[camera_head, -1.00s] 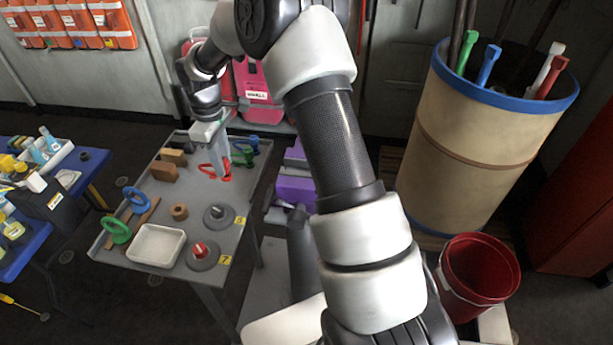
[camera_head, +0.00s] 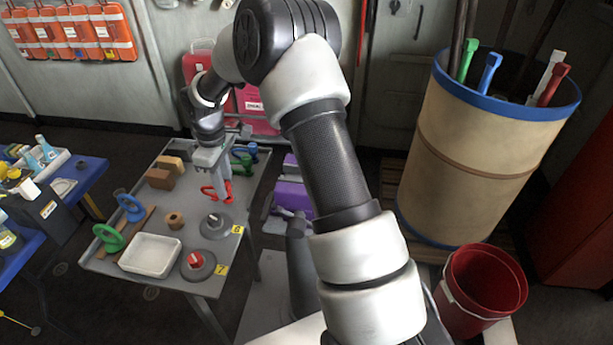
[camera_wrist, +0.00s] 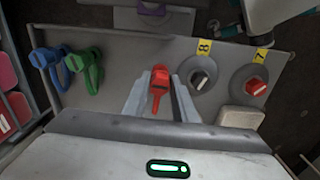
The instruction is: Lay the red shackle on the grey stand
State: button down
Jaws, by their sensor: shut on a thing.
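My gripper (camera_head: 224,184) is shut on the red shackle (camera_head: 213,191) and holds it over the grey table. In the wrist view the red shackle (camera_wrist: 158,86) sits between the two fingers. The grey stand (camera_head: 216,226), a round base with a grey-topped post and label 8, is nearer the front than the shackle. In the wrist view this stand (camera_wrist: 203,82) is just right of the fingers, apart from the shackle.
Green (camera_wrist: 84,72) and blue (camera_wrist: 50,68) shackles stand at one end of the table. A white tray (camera_head: 151,256), wooden blocks (camera_head: 160,179), a brown nut-like piece (camera_head: 174,220) and green and blue rings lie on the left side.

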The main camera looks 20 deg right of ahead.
jog(key=shift+f, duration=0.2)
jog(key=shift+f+b, duration=0.55)
jog(key=shift+f, duration=0.15)
jog(key=c, duration=1.4)
grip_release()
jog(key=shift+o, duration=0.2)
notch_tip(320, 180, up, 18)
jog(key=p, duration=0.1)
jog(key=shift+f, duration=0.2)
